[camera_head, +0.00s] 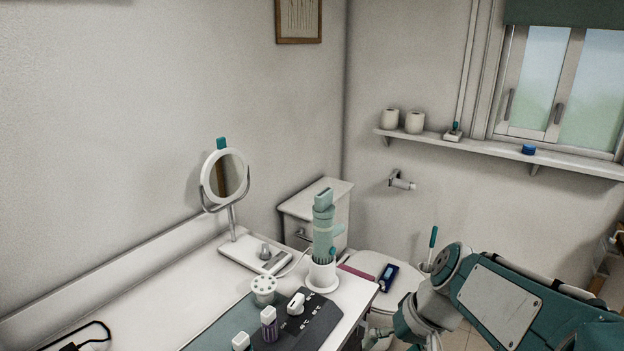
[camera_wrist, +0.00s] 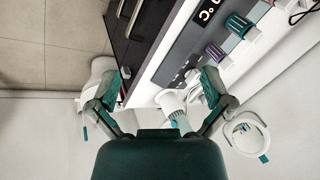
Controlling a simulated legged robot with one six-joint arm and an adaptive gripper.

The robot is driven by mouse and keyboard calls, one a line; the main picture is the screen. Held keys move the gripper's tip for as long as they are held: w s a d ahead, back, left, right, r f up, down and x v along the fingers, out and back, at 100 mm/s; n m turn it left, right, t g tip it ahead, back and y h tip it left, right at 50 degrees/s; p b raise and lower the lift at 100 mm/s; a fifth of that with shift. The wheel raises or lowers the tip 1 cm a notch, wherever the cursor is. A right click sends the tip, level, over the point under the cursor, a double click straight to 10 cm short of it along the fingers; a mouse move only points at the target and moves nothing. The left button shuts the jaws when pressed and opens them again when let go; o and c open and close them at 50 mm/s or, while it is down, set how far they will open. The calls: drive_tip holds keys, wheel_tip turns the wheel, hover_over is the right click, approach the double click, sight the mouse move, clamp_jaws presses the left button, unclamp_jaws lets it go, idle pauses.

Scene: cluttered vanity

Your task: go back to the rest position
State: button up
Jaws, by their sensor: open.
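My gripper (camera_wrist: 162,82) is open in the wrist view, its two fingers spread apart with nothing held between them. Beyond the fingers lies the edge of the white vanity (camera_wrist: 160,58). In the head view my teal and white arm comes in from the lower right, beside the right end of the vanity (camera_head: 215,290). The fingertips cannot be made out in the head view. No particular object is named in the task.
A white holder (camera_head: 322,275) with a pale green device (camera_head: 325,228) stands at the vanity's right end. A toilet (camera_head: 372,266) is beyond. A wall shelf (camera_head: 500,152) is at the right.

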drive_tip(key=s+d+r+t+h, duration=0.1)
drive_tip(key=s+t+h, duration=0.1)
drive_tip(key=s, duration=0.3)
drive_tip(key=s+d+r+t+h, duration=0.1)
drive_tip(key=s+r+t+h, duration=0.1)
drive_tip(key=s, duration=0.3)
drive_tip(key=shift+s+d+r, duration=0.15)
drive_tip(key=shift+d+r, duration=0.15)
drive_tip(key=shift+d, duration=0.1)
idle(0.6)
